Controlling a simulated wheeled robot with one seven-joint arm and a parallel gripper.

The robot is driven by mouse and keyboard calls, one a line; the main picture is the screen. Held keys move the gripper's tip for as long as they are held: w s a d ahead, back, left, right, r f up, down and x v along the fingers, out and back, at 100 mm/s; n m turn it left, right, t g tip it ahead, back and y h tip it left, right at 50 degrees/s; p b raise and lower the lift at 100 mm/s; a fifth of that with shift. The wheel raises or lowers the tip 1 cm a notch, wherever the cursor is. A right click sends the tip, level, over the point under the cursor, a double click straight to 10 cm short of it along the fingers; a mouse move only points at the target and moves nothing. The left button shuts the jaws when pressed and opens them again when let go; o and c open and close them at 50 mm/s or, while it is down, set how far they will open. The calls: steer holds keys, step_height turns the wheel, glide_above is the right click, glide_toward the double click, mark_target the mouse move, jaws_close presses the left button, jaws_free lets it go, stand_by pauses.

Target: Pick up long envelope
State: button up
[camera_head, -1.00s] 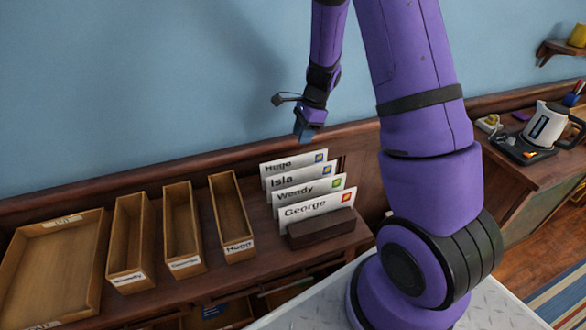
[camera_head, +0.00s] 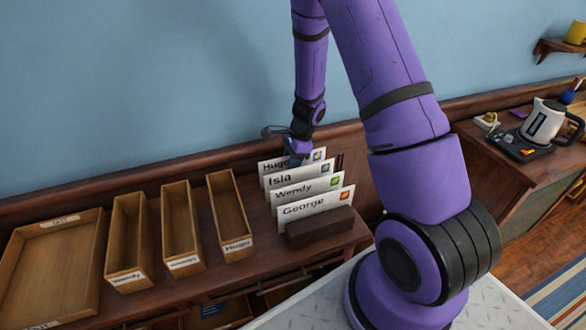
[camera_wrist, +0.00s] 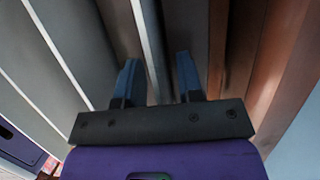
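Several long white envelopes stand upright in a dark wooden rack (camera_head: 322,228). From front to back they read George (camera_head: 312,208), Wendy (camera_head: 300,190), Isla (camera_head: 290,178) and Hugo (camera_head: 270,166). Each has a coloured stamp at its right. My gripper (camera_head: 299,158) is at the top edge of the Hugo envelope, covering part of it. In the wrist view my gripper (camera_wrist: 158,75) is open, with one blue finger on each side of a white envelope edge (camera_wrist: 147,50). Gaps show between that edge and both fingers.
Narrow name-labelled wooden trays (camera_head: 230,215) and a wide, shallow tray (camera_head: 55,260) stand left of the rack. A wooden ledge (camera_head: 190,160) and blue wall are behind. A kettle (camera_head: 543,122) is far right.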

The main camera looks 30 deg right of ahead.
jaws_close()
steer(key=shift+r, duration=0.1)
step_height(320, 180, up, 18)
stand_by(0.9)
